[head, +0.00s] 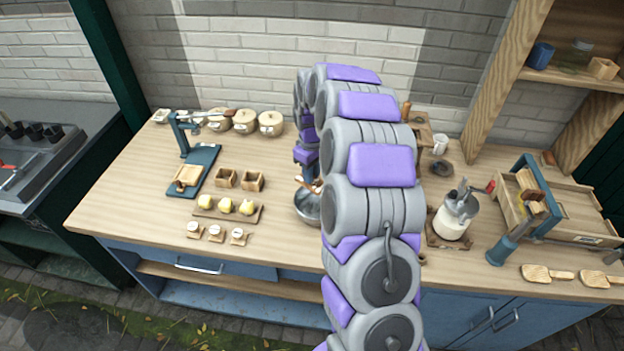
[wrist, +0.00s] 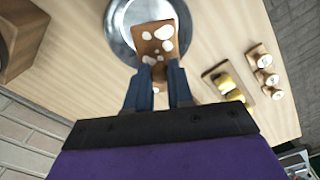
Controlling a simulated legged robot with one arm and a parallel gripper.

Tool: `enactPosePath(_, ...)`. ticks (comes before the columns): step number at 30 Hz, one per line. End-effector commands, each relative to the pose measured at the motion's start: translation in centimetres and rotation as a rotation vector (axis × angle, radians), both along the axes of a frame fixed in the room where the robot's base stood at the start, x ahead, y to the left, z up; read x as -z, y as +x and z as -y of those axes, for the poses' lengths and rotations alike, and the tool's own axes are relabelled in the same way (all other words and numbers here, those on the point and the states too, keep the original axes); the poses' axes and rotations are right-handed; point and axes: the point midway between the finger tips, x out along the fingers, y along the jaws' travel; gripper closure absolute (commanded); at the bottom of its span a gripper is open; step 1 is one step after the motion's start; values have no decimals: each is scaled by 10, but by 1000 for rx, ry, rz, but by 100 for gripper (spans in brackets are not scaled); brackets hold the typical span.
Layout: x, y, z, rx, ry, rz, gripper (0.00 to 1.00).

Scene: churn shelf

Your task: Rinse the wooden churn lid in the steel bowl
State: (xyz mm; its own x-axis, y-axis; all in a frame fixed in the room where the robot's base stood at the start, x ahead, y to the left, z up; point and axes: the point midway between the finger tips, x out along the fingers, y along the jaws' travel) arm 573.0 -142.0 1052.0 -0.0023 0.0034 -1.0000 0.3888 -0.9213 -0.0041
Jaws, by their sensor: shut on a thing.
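The steel bowl (head: 306,209) stands on the wooden counter, partly hidden by my arm in the head view. In the wrist view the bowl's wide rim (wrist: 118,22) shows at the top. The wooden churn lid (wrist: 158,40) is a brown piece with several white spots. It is seen over the bowl; whether it touches the bowl cannot be told. My gripper (wrist: 158,75) is shut on the lid's near end with its two blue fingers. In the head view my gripper (head: 312,186) is just above the bowl, mostly hidden by my arm.
Left of the bowl are a board with yellow lumps (head: 227,208), small wooden boxes (head: 252,181) and a blue press (head: 195,170). Lidded crocks (head: 270,123) stand at the back. Right are a white jar (head: 450,224) and a wooden crate (head: 575,215).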

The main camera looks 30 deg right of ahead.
Motion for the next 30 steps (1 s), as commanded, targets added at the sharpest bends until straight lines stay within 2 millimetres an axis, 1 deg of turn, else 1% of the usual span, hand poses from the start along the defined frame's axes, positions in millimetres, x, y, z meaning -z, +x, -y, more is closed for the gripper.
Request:
enactPosePath(1,10,-2,9,-23,0,-2,100)
enactPosePath(4,21,-4,15,-60,-2,-3,100)
enactPosePath(14,31,-5,10,-79,-12,-1,100)
enactPosePath(24,59,-4,18,-77,-6,-1,100)
enactPosePath(30,73,-5,15,-78,-7,-2,100)
